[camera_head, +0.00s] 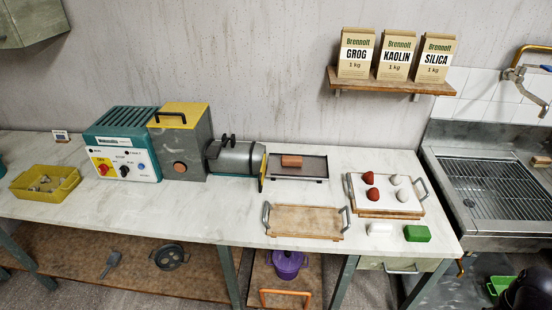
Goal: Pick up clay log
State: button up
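A short reddish-brown piece that looks like the clay log (291,160) lies on a dark flat tray (312,177) at the back of the white worktop. It is just right of the grey barrel of a machine (236,158), with a visible gap between them. Nothing covers the log.
An empty wooden tray with grey handles (304,231) lies in front. Right of it, another handled tray (350,190) holds red and white lumps. A sink (490,190) stands at right.

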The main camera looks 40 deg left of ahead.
aim_at(285, 161)
jog(key=u, duration=0.75)
jog(key=i, duration=1.05)
jog(key=u, duration=0.6)
